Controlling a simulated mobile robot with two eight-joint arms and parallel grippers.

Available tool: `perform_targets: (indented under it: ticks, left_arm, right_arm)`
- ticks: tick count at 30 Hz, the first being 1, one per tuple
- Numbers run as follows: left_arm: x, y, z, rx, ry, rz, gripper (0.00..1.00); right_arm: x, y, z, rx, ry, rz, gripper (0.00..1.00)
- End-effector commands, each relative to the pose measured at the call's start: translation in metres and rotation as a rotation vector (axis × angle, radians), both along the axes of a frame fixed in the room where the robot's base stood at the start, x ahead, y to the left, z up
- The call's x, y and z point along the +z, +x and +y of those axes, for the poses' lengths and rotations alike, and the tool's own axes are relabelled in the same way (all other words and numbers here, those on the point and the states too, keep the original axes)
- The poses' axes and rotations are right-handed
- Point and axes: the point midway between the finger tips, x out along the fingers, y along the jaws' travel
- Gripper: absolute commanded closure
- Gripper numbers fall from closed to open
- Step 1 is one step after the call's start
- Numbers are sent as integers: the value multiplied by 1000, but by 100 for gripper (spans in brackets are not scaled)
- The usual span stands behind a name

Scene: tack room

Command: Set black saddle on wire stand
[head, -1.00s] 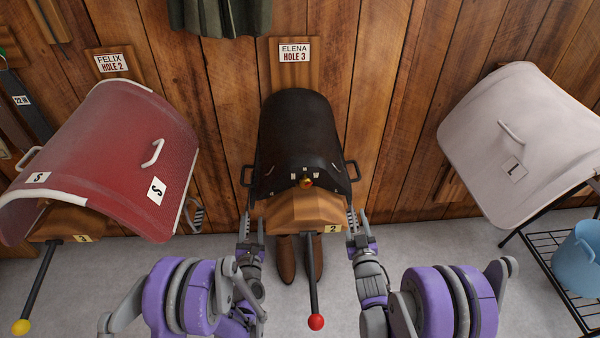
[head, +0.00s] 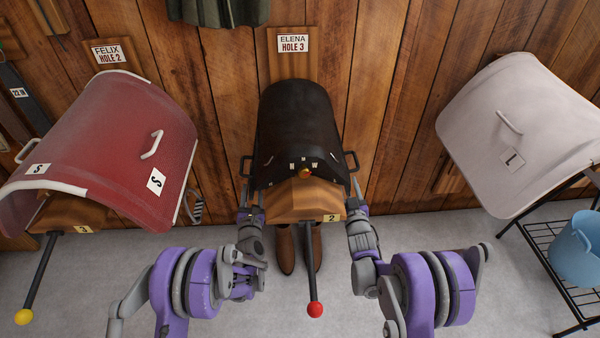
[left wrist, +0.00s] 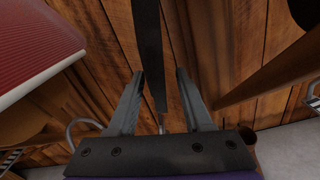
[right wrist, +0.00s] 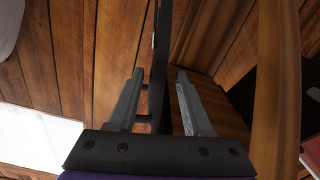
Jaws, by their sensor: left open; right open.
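The black saddle (head: 300,125) rests on a wooden rack (head: 303,205) tagged 2, below a sign reading ELENA HOLE 3. It has a dark handle on its left side (head: 243,167) and another on its right side (head: 354,161). My left gripper (head: 245,192) is open at the left handle, and a dark bar (left wrist: 150,45) lies between its fingers in the left wrist view. My right gripper (head: 356,188) is open at the right handle, with a dark bar (right wrist: 161,60) between its fingers. A black wire stand (head: 545,240) is at the right, under a pale saddle.
A red saddle (head: 105,140) sits on a rack tagged 3 at the left. The pale saddle (head: 520,135) is marked L. A blue bucket (head: 575,250) stands on the wire shelf. A red-knobbed bar (head: 314,309) juts forward between my arms. Brown boots (head: 286,250) stand below the rack.

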Motion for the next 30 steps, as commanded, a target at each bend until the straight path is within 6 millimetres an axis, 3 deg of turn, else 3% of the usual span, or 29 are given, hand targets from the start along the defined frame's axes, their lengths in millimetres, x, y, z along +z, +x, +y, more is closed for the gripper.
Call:
perform_targets:
  ticks: [6,14,22,30]
  left_arm:
    - [0,12,1,0,0,0,50]
    - [0,12,1,0,0,1,50]
    - [0,12,1,0,0,1,99]
    - [0,12,1,0,0,0,100]
  right_arm:
    - [0,12,1,0,-1,0,50]
    - [0,12,1,0,-1,0,50]
    - [0,12,1,0,-1,0,99]
    - [0,12,1,0,-1,0,100]
